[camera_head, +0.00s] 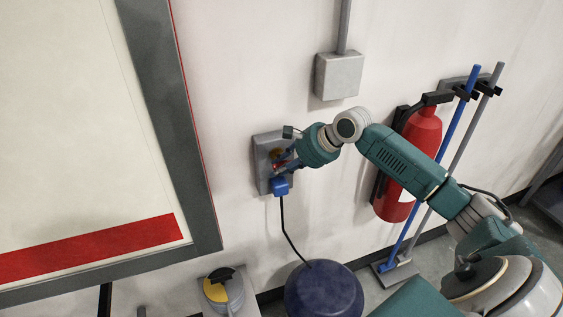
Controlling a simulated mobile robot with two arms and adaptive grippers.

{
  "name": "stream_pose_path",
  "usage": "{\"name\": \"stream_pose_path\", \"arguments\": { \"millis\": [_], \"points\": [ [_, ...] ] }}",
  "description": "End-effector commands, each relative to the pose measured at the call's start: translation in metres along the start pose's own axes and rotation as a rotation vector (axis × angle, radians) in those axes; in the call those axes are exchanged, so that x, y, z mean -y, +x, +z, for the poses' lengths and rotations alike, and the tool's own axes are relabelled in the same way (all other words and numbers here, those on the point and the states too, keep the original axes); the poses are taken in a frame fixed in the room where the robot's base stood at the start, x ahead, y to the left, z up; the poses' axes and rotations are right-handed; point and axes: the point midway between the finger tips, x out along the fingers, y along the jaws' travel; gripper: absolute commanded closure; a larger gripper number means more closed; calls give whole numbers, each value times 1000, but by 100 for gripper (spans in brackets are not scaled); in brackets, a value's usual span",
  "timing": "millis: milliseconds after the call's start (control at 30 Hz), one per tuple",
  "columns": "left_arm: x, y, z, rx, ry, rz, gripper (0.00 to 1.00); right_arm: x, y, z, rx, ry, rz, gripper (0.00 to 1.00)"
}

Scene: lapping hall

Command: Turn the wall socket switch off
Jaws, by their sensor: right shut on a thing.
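The grey wall socket (262,158) is fixed to the white wall near the middle of the view. A red and yellow switch (277,152) shows on its front, mostly hidden by my gripper. A blue plug (280,187) sits at the socket's lower end, and a black cable hangs from it. My right gripper (284,163) reaches in from the right and is at the socket's front, shut on the switch. Its fingertips are small and partly hidden, so the switch's exact position cannot be read. My left gripper is not in view.
A red fire extinguisher (408,160) hangs on the wall behind my right arm, beside blue and grey poles. A grey box (339,76) with a conduit is above. A dark blue round object (324,291) stands below. A large framed panel (177,110) is at the left.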

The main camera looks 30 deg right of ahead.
Motion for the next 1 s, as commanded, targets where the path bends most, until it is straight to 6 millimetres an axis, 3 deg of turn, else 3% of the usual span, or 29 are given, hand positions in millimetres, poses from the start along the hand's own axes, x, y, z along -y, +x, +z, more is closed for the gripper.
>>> {"name": "stream_pose_path", "arguments": {
  "millis": [533, 567, 633, 1000],
  "points": [
    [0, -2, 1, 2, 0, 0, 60, -2, 2, -1, -21, -11, 11, 100],
    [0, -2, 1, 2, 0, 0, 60, -2, 2, -1, -21, -11, 11, 72],
    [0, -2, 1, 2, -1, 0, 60, -2, 2, -1, -21, -11, 11, 59],
    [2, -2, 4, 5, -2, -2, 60, -1, -4, -1, -22, -11, 8, 59]
  ]
}}
